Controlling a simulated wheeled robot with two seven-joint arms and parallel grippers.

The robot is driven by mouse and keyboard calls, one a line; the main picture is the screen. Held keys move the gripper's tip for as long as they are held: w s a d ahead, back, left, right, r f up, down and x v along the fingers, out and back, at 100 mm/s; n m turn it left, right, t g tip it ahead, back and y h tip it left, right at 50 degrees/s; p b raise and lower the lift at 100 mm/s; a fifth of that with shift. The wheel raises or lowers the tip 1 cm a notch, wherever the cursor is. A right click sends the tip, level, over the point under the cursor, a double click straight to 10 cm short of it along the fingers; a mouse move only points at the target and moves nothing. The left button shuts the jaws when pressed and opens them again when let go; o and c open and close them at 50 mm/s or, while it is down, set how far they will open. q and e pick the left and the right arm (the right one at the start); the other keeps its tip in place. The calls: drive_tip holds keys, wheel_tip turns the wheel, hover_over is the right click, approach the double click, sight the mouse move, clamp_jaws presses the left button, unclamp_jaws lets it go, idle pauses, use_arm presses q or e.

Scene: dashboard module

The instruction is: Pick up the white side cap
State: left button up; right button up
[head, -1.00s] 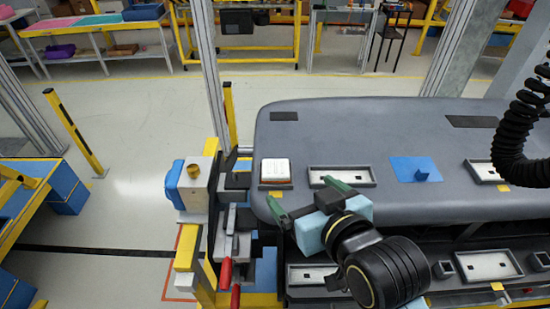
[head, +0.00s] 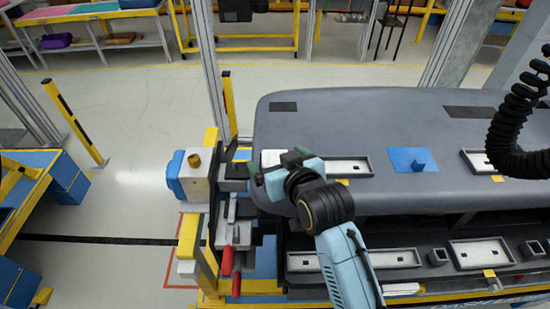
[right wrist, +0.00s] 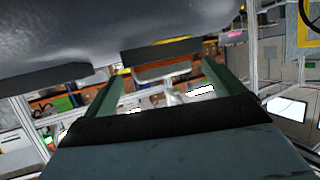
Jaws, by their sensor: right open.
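The white side cap (head: 270,157) sits on the left end of the grey dashboard (head: 345,120) in the head view, partly covered by my right gripper. My right gripper (head: 277,165) is open, with its green fingers at the near side of the cap, one toward the left and one toward the right. In the right wrist view, the open fingers (right wrist: 163,88) point toward a pale piece under a dark block, likely the cap; whether they touch it cannot be told. My left gripper is not in view.
White trays (head: 345,167) and a blue bracket (head: 412,160) lie to the right on the dashboard. A fixture with red-handled clamps (head: 227,262) stands at the left. A black coiled hose (head: 515,125) hangs at the right.

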drive_tip(key=shift+w, duration=0.1)
drive_tip(key=c, duration=1.3)
